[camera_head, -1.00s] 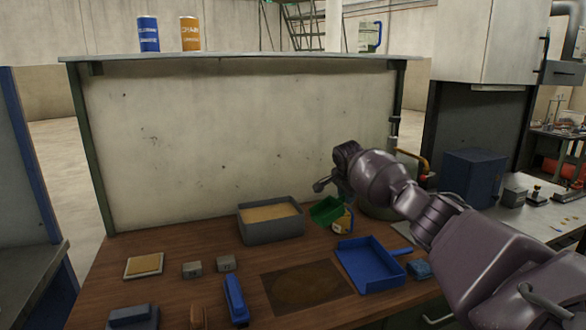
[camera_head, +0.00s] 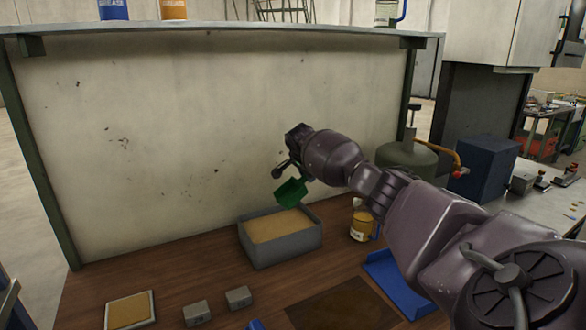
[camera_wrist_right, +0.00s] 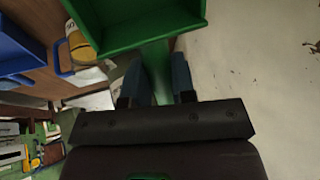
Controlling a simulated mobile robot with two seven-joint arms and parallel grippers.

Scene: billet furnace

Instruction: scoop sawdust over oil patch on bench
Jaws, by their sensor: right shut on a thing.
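My right gripper (camera_wrist_right: 167,80) is shut on the handle of a green scoop (camera_head: 291,192). The scoop also shows at the top of the right wrist view (camera_wrist_right: 140,35). In the head view it is tilted, above the back of a grey bin (camera_head: 283,252) of tan sawdust (camera_head: 280,225). I cannot tell whether it touches the sawdust. The inside of the scoop that shows in the wrist view looks bare. The dark oil patch (camera_head: 340,306) lies on the wooden bench at the bottom edge, partly cut off. My left gripper is not in view.
A blue dustpan (camera_head: 385,278) lies right of the oil patch, partly behind my arm. Two grey blocks (camera_head: 238,297) and a tan-topped tray (camera_head: 130,310) lie to the left. A pale back panel (camera_head: 200,130) rises behind.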

